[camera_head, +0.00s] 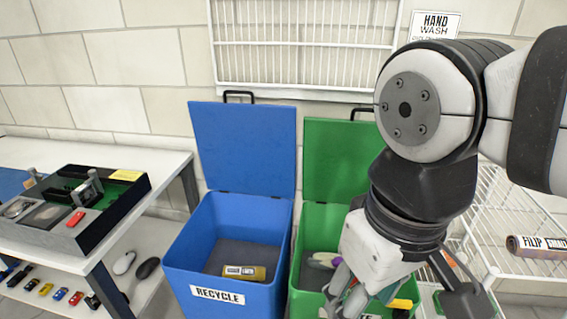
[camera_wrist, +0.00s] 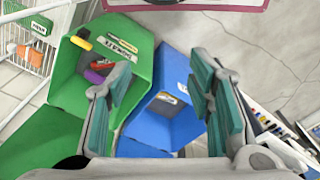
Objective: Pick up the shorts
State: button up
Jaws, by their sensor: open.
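I cannot pick out any shorts for certain in either view. My gripper (camera_wrist: 160,72) is open, with its two green-padded fingers spread wide and nothing held between them. In the head view my gripper (camera_head: 372,298) hangs over the front of the green bin (camera_head: 343,157), hiding part of its contents. The wrist view shows the green bin (camera_wrist: 72,62) on the left, with a yellow item (camera_wrist: 81,43), a red item (camera_wrist: 102,63) and a purple item (camera_wrist: 93,76) inside. A pale item (camera_head: 325,260) lies in it in the head view.
A blue recycle bin (camera_head: 243,150) stands left of the green one and holds a yellow-brown labelled item (camera_head: 244,272). A white table (camera_head: 150,163) with a dark tray (camera_head: 118,205) is at left. A white wire rack (camera_head: 515,262) is at right. Both bin lids stand open.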

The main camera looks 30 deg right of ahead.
aim_at(545, 248)
jog(key=z, duration=1.65)
jog(key=l+u, duration=0.2)
jog(key=l, duration=0.2)
jog(key=k+l+u, duration=0.2)
jog(key=l, duration=0.2)
jog(key=l+u, duration=0.25)
jog(key=l, duration=0.2)
jog(key=k+l+u, duration=0.2)
jog(key=l, duration=0.15)
jog(key=k+l+u, duration=0.2)
jog(key=l, duration=0.15)
jog(key=i+l, duration=0.05)
jog(key=i, duration=0.05)
